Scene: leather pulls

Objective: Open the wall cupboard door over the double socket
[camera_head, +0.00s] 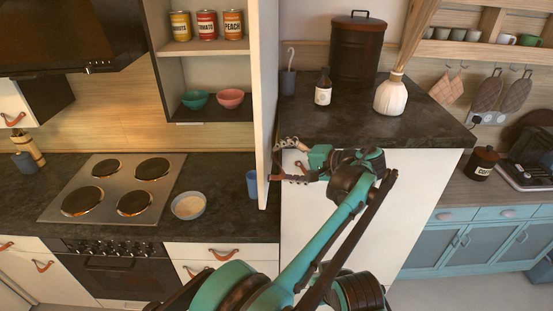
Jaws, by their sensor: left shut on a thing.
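The wall cupboard door (265,90) is a pale panel seen nearly edge-on, swung well out from its cupboard. The open cupboard shows its shelf (205,47) and inside. My left gripper (281,161) is at the lower part of the door, on its right-hand face, shut on the door's leather pull. The fingers largely hide the pull. The double socket below this cupboard cannot be made out. My right gripper is out of view.
Several cans (207,25) and two bowls (231,98) stand in the cupboard. Below are a hob (115,188), a bowl (188,205) and a blue cup (252,184). A dark counter at right holds a canister (356,52), a bottle (323,88) and a white vase (391,96).

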